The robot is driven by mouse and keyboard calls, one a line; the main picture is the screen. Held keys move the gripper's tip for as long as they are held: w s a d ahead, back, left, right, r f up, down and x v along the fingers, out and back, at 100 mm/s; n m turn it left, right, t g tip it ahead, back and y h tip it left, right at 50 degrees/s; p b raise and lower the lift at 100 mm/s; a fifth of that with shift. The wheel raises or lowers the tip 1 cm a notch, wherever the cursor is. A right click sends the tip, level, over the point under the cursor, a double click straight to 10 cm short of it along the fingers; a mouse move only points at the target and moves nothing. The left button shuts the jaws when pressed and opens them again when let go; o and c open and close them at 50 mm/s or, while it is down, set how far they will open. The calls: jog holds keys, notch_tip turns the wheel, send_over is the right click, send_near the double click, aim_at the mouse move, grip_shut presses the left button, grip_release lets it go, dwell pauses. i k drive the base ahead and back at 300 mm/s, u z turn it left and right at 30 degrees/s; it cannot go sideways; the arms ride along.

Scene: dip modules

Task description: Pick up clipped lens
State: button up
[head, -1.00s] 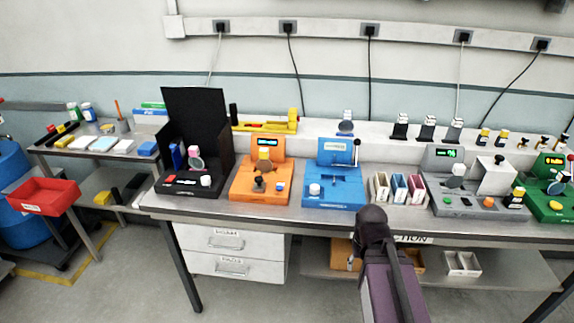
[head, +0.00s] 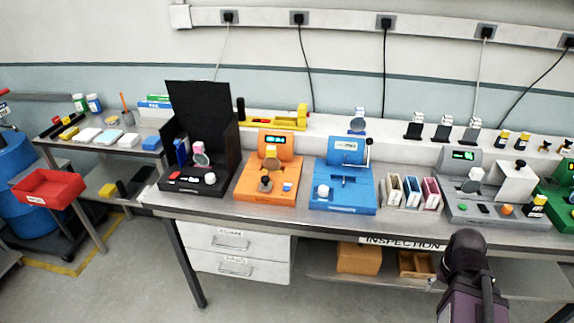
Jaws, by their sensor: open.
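Several round lenses in small clips show in the head view, and I cannot tell which one the task means. One with a pink clip (head: 199,152) stands in the black open-lidded box. One with a yellow clip (head: 271,155) stands on the orange station. One with a blue-white clip (head: 357,121) stands on the raised ledge behind the blue station. A pale one (head: 472,181) is on the grey station. My dark and purple arm rises at the lower right, in front of the bench. My gripper does not show.
The blue station (head: 342,197) sits mid-bench beside slotted white, blue and red boxes (head: 411,192). The orange station (head: 253,188), black box (head: 180,190) and grey station (head: 470,213) crowd the bench. Floor in front is clear.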

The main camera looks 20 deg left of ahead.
aim_at(271, 163)
jog(key=z, duration=0.15)
jog(key=k, duration=1.05)
jog(key=u, duration=0.85)
jog(key=i, duration=1.05)
jog(key=z, duration=0.1)
